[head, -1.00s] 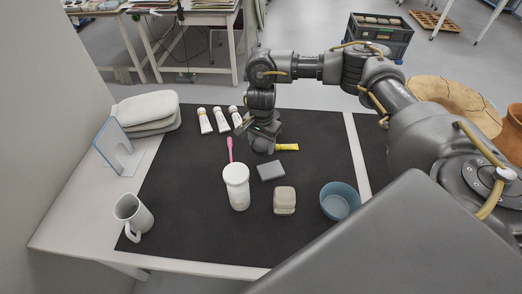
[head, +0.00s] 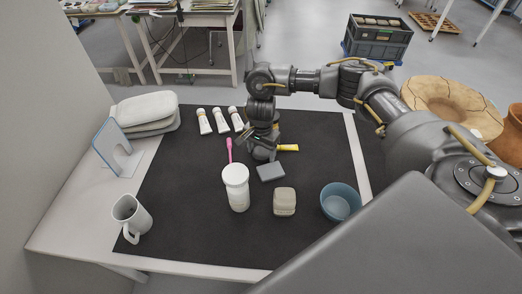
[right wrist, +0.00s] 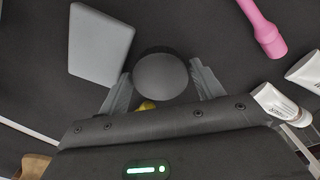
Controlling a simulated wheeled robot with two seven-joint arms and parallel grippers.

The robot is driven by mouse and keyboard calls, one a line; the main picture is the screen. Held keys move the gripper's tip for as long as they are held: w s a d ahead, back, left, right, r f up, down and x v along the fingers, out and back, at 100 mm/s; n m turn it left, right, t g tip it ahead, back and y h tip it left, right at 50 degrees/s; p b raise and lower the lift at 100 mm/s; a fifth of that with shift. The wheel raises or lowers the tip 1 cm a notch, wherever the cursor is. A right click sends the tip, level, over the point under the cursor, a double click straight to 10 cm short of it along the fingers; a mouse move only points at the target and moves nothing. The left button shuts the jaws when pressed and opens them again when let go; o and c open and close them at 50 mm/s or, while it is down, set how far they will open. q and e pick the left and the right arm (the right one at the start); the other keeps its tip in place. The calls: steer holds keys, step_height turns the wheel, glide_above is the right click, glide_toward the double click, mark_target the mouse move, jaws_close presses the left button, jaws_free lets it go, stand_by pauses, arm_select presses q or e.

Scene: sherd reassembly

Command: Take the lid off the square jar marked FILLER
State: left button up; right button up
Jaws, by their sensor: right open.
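A small beige square jar with rounded corners (head: 284,201) stands on the dark mat, front centre, its lid seemingly on. No lettering on it is legible. My right gripper (head: 262,155) is low over the mat, behind the grey block and well behind the square jar. In the right wrist view its two fingers (right wrist: 160,85) are spread, with a dark round object (right wrist: 160,76) between or below them; I cannot tell whether they touch it. The square jar is not in the right wrist view. My left gripper is not in view.
A white round jar (head: 236,188) stands left of the square jar, and a blue bowl (head: 340,202) right of it. A grey block (head: 270,172), pink tool (head: 229,149), yellow tube (head: 288,148) and white tubes (head: 221,120) lie behind. A mug (head: 132,216) stands front left.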

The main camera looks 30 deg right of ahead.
mark_target(261, 152)
steer(key=shift+r, duration=0.5)
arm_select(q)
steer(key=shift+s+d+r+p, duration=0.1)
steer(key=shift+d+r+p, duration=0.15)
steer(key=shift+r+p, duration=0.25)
arm_select(e)
step_height(261, 152, up, 12)
steer(key=shift+f, duration=0.25)
